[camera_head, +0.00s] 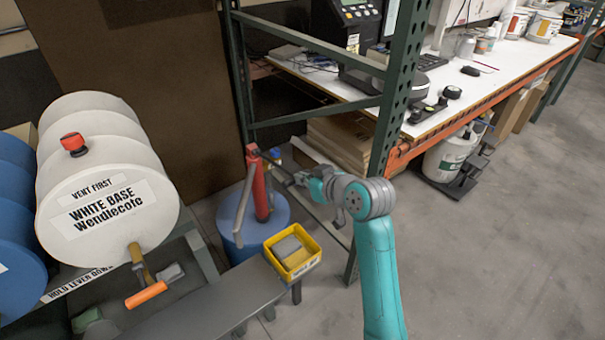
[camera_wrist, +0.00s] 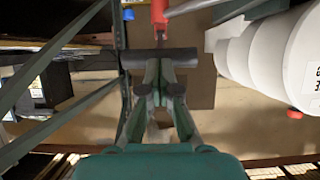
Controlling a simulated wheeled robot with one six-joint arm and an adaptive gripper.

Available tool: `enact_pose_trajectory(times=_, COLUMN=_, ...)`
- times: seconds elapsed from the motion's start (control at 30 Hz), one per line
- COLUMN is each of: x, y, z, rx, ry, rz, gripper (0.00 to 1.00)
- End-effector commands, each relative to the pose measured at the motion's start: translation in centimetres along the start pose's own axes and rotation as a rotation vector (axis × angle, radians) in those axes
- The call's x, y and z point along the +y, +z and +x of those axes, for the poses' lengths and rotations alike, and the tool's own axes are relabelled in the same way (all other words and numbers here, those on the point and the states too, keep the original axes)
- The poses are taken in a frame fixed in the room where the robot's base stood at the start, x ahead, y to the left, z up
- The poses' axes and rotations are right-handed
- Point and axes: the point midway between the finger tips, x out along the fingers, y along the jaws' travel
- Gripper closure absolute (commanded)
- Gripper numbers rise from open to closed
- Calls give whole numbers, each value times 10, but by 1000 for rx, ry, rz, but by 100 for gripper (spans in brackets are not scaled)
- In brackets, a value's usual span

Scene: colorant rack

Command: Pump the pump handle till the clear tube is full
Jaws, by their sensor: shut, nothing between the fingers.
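A red pump (camera_head: 260,190) stands upright on a blue drum (camera_head: 278,222). It shows at the top edge of the wrist view (camera_wrist: 158,12). The pump handle (camera_head: 272,164) reaches from the pump's top toward my gripper. In the wrist view its dark grey crossbar (camera_wrist: 185,57) lies across the fingertips. My gripper (camera_head: 293,180) is shut and right at the handle's end; it also shows in the wrist view (camera_wrist: 160,85). I cannot tell whether the fingertips touch the bar. A greyish tube (camera_head: 243,203) hangs beside the pump; its fill level cannot be made out.
A yellow bin (camera_head: 293,250) sits on a grey bench (camera_head: 200,312) in front of the drum. A white barrel (camera_head: 110,215) lies at left. A green rack post (camera_head: 394,90) and the white workbench (camera_head: 340,85) stand close to my arm.

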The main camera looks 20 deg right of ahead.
Motion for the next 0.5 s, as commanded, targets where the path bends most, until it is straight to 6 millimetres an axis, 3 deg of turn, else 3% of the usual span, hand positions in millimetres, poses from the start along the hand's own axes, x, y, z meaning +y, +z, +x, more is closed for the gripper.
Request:
enact_pose_trajectory(times=0.3, x=0, y=44, z=12, rx=140, ry=0, rz=4, gripper=100)
enact_pose_trajectory(times=0.5, x=0, y=75, z=26, rx=136, ry=-1, rz=4, gripper=100)
